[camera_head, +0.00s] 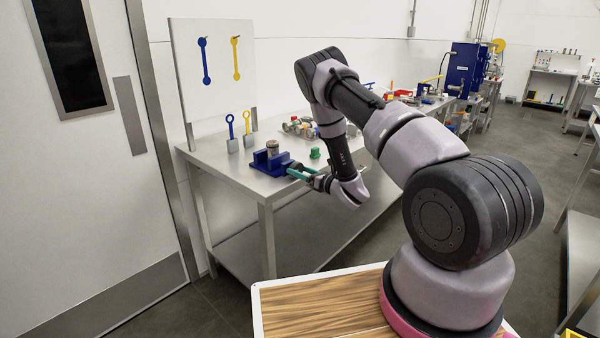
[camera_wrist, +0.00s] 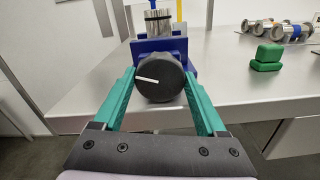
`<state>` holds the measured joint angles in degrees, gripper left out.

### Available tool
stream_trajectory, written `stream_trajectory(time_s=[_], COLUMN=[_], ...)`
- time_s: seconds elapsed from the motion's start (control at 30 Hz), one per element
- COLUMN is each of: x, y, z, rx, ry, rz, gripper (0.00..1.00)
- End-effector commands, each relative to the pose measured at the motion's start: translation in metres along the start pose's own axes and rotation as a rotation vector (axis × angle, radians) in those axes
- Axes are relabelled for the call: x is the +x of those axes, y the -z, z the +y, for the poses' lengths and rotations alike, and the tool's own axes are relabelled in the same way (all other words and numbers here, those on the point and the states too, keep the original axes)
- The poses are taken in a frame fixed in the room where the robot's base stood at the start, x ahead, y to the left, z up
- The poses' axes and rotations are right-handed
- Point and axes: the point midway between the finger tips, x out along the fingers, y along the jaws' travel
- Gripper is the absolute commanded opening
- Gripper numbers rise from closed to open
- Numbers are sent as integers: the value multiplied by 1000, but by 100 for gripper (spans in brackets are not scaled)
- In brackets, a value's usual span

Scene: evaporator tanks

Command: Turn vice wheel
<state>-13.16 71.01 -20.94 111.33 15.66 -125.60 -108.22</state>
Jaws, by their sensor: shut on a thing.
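The blue vice (camera_head: 268,160) stands at the near left corner of the steel table and holds a metal cylinder (camera_head: 272,148) upright. In the wrist view the vice wheel (camera_wrist: 157,78) is a black round knob with a white line, on the front of the blue vice (camera_wrist: 180,48). The white line lies nearly level, tilted slightly. My gripper (camera_wrist: 158,82) has green fingers, one on each side of the wheel, and is shut on it. In the head view my gripper (camera_head: 298,172) reaches the vice from the right. The wheel is hidden there.
A green piece (camera_wrist: 268,58) sits on the steel table (camera_wrist: 260,90) to the right of the vice. Several metal fittings (camera_wrist: 280,30) lie behind it. A white board (camera_head: 215,75) with a blue and a yellow wrench stands at the table's back left.

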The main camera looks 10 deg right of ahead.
Motion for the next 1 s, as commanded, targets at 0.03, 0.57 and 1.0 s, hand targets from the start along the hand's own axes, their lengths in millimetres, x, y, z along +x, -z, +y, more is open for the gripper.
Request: stream_trajectory(time_s=[0.03,0.57,1.0], x=[-1,-1,-1], y=[0,1,2], z=[-1,0,0], rx=[40,276,291], ry=[3,1,1], rz=[0,3,4], gripper=[18,18,18])
